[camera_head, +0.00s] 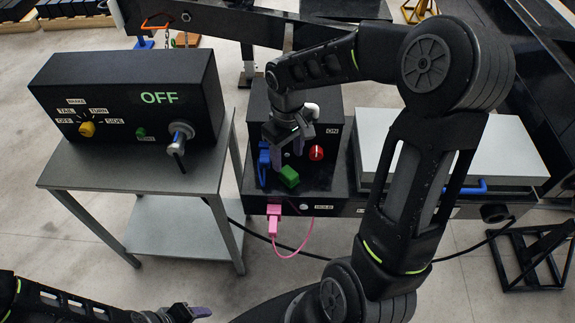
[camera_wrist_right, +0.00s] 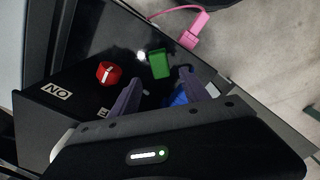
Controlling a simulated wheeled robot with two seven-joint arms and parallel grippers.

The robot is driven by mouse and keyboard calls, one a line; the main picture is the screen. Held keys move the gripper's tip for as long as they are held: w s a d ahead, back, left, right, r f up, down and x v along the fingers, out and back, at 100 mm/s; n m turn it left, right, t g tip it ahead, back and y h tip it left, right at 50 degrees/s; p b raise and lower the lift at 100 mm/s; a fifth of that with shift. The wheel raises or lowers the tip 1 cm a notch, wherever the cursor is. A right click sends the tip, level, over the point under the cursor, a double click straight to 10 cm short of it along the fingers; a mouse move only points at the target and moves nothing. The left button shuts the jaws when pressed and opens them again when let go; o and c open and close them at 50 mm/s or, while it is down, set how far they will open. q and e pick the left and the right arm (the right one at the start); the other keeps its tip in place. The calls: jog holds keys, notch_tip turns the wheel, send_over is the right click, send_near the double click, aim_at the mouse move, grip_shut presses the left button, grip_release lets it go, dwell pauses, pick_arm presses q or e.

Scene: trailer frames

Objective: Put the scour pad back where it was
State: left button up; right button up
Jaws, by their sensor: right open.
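The green scour pad (camera_head: 289,176) lies on the black surface at the front of the black box with the red knob. It also shows in the right wrist view (camera_wrist_right: 160,64), just beyond the gap between the fingertips. My right gripper (camera_head: 286,160) is open above and close to the pad; its two fingers show apart in the right wrist view (camera_wrist_right: 160,79). I cannot tell whether a finger touches the pad. My left gripper (camera_head: 197,312) is at the bottom edge, partly cut off, and its opening is unclear.
A red knob (camera_head: 316,152) and a blue part (camera_head: 264,163) stand close to the pad. A pink plug with a cord (camera_head: 273,222) hangs at the front edge. A control box reading OFF (camera_head: 130,95) sits on the grey table (camera_head: 120,178) at left.

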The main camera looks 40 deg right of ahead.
aim_at(288, 171)
jog(key=shift+r, duration=2.35)
